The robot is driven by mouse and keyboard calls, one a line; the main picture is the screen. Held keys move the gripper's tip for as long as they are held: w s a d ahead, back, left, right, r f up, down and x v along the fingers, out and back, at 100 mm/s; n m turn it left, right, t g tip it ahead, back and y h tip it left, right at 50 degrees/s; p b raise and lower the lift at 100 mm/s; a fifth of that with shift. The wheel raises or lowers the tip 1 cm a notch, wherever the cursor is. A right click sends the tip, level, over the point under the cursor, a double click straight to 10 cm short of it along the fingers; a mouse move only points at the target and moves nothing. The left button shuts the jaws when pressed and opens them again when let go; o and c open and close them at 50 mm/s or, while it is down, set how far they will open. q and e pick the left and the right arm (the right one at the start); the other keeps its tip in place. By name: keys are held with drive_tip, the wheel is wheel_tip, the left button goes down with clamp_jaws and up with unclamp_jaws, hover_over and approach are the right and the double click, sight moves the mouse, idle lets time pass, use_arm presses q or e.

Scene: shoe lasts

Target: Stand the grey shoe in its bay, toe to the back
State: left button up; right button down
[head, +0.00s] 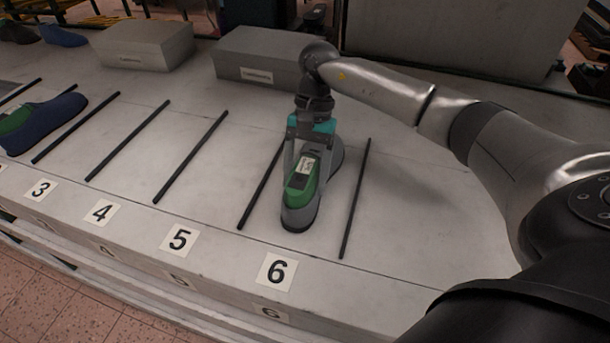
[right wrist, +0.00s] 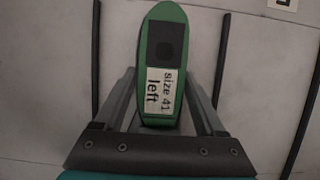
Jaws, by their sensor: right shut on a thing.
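The grey shoe (head: 297,217) is in bay 6, between two dark divider bars, with a green last in it. Its narrow heel end points to the front edge and its wider toe to the back, slightly right. My right gripper (head: 304,172) comes from above and is shut on it, one finger on each side of the green last. In the right wrist view the green last (right wrist: 163,45) carries a label reading "size 41 left", between the fingers of my right gripper (right wrist: 163,92). Whether the sole touches the bench cannot be told. My left gripper is out of view.
Dark bars (head: 355,198) divide the pale bench. Number plate 6 (head: 276,270) is on the front edge. A blue shoe (head: 62,112) lies in a bay at left. Grey boxes (head: 258,56) stand behind. The bays at plates 4 and 5 look empty.

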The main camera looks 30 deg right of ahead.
sight(312, 155)
unclamp_jaws()
drive_tip(key=shift+r, duration=0.1)
drive_tip(key=v, duration=1.2)
